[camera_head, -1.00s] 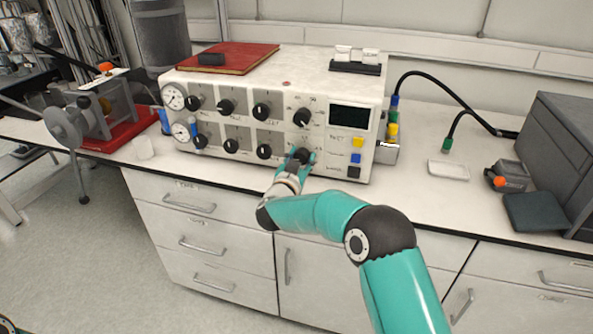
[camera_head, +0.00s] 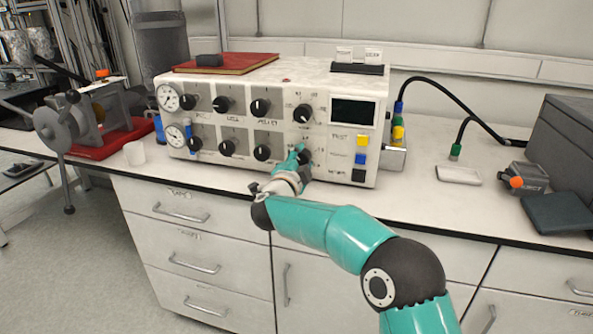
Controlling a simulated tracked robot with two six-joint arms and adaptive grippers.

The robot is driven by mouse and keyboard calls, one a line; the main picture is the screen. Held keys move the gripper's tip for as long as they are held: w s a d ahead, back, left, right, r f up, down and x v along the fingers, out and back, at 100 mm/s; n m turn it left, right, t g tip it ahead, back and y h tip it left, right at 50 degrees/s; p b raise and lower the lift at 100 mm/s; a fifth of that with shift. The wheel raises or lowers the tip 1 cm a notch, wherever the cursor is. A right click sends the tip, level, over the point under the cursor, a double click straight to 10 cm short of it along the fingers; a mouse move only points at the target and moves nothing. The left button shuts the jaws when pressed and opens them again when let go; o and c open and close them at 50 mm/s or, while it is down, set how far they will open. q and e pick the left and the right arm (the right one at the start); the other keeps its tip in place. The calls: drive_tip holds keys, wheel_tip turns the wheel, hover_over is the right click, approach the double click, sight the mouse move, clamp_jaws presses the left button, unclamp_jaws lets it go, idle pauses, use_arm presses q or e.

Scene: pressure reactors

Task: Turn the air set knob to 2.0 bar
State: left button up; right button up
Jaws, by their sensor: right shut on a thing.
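The white control box (camera_head: 230,155) stands on the bench with two round gauges, several black knobs, a dark display (camera_head: 353,112) and three buttons. My right gripper (camera_head: 301,157) is at the front panel, shut on the black knob (camera_head: 305,158) at the lower right of the knob rows. The gripper partly covers this knob and its scale, so its pointer setting cannot be read. The upper gauge (camera_head: 168,97) and lower gauge (camera_head: 175,135) sit at the panel's left edge; their readings are too small to tell. My left gripper is out of view.
A red book (camera_head: 225,63) lies on top of the box. A grey crank device on a red base (camera_head: 110,140) and a white cup (camera_head: 135,153) stand to the left.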

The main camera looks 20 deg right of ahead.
drive_tip(key=m+b, duration=0.2)
drive_tip(key=m, duration=0.1)
drive_tip(key=m+b, duration=0.1)
drive_tip(key=shift+a+f, duration=0.1)
drive_tip(key=shift+f, duration=0.15)
drive_tip(key=m+b, duration=0.3)
drive_tip(key=m, duration=0.1)
drive_tip(key=m+b, duration=0.3)
drive_tip(key=m, duration=0.1)
drive_tip(key=shift+w+m, duration=0.1)
drive_tip(key=shift+m, duration=0.2)
drive_tip(key=m+b, duration=0.2)
drive_tip(key=m, duration=0.2)
drive_tip(key=shift+m+b, duration=0.3)
drive_tip(key=m+b, duration=0.2)
drive_tip(key=m, duration=0.2)
drive_tip(key=shift+m, duration=0.3)
drive_tip(key=m+b, duration=0.2)
drive_tip(key=m, duration=0.2)
drive_tip(key=m+b, duration=0.1)
drive_tip(key=m, duration=0.4)
drive_tip(key=m+b, duration=0.1)
drive_tip(key=m, duration=0.3)
drive_tip(key=shift+m, duration=0.3)
